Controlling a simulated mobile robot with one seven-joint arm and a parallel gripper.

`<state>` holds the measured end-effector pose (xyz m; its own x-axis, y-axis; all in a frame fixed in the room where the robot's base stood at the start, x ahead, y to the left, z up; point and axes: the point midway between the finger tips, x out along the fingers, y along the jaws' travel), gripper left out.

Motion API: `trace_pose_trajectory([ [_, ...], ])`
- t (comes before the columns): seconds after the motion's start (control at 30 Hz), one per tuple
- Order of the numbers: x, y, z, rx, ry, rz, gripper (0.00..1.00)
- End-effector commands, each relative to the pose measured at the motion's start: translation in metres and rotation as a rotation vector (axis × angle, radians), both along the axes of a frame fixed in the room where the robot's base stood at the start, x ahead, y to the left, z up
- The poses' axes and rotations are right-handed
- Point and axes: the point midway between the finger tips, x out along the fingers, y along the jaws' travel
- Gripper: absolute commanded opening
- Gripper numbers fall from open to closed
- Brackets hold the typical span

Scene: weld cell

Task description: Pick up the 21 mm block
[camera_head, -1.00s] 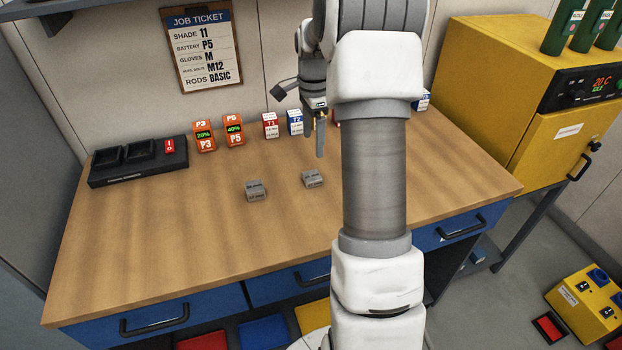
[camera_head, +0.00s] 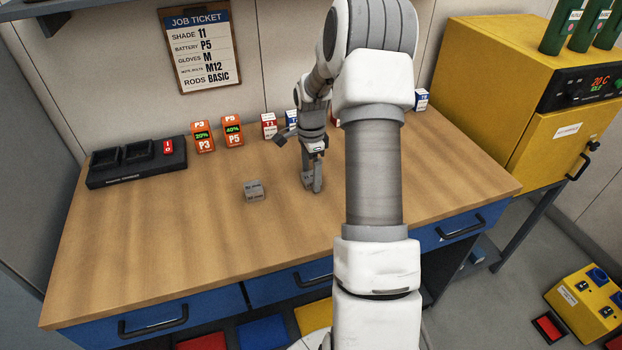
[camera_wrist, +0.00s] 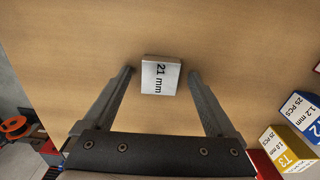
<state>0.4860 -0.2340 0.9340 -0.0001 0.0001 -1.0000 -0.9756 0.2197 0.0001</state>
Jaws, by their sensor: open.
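The 21 mm block (camera_wrist: 161,76) is a small grey block with a white label reading "21 mm". It lies on the workbench between the two fingers of my gripper (camera_wrist: 161,78) in the wrist view, with a gap on each side. In the head view my gripper (camera_head: 313,188) is low over the bench, and the 21 mm block (camera_head: 307,180) is mostly hidden behind its fingers. My gripper is open and empty. A second grey block (camera_head: 254,191) sits on the bench to the left, its label too small to read surely.
A black charger dock (camera_head: 137,163) and two orange battery packs (camera_head: 203,136) (camera_head: 234,131) stand at the back left of the wooden bench (camera_head: 150,240). Small labelled boxes (camera_head: 269,126) stand behind my gripper. A yellow cabinet (camera_head: 480,80) stands to the right. The bench front is clear.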

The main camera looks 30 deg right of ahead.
Motion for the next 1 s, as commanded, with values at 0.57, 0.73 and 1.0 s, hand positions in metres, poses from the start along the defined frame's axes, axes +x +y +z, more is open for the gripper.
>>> trace_pose_trajectory([
  [0.57, 0.0, 0.0, 0.001, 0.0, 0.0, -0.001, 0.08],
  [0.73, 0.0, 0.0, 0.001, 0.0, -0.001, -0.001, 0.0],
  [1.0, 0.001, -0.001, 0.012, -0.003, -0.002, -0.002, 0.0],
])
